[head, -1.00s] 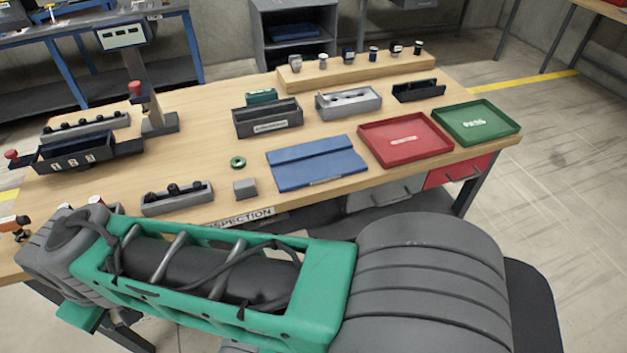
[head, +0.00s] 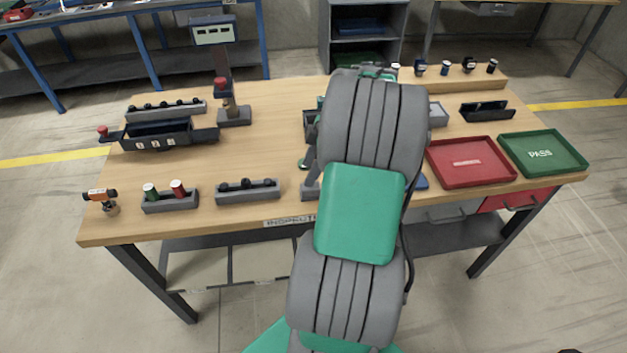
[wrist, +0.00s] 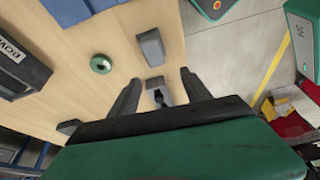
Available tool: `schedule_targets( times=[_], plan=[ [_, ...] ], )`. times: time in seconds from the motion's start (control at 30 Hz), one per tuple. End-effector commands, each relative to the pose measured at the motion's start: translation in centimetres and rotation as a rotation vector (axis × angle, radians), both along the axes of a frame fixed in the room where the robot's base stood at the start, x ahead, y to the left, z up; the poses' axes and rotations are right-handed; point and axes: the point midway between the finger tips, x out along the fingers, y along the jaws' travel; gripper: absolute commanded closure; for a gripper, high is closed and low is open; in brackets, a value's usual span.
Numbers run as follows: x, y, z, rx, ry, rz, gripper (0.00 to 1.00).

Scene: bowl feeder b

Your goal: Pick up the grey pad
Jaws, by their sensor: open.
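The grey pad (wrist: 151,47) is a small grey block near the front edge of the wooden table, at upper centre in the wrist view. In the head view only a sliver of the grey pad (head: 308,190) shows beside my arm, which hides the rest. My gripper (wrist: 159,77) is open and empty, its two dark fingers pointing toward the table. In the wrist view the pad lies beyond the fingertips, apart from them. A grey rack with a black peg (wrist: 158,92) shows between the fingers.
A labelled dark bin (wrist: 18,70) and a blue mat (wrist: 170,17) are nearby. Peg racks (head: 247,191) line the front edge. Red (head: 470,181) and green (head: 560,170) trays stand right. Bare wood shows mid-table.

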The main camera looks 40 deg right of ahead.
Motion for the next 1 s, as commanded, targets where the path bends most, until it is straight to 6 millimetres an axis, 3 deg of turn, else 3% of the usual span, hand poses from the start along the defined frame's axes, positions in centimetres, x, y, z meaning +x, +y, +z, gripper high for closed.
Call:
schedule_targets(
  times=[0.03,0.13,0.6,0.83,1.0],
  plan=[
    [-0.8,-1.5,-0.1,0.008,-0.017,0.026,0.44],
    [-1.4,-2.4,-1.0,0.012,-0.042,0.071,0.44],
    [0.0,-0.4,-7.5,0.01,-0.043,0.072,0.44],
    [0.1,-0.4,-7.9,0.006,-0.044,0.071,0.44],
    [0.1,-0.4,-7.9,0.006,-0.044,0.071,0.57]
  ],
)
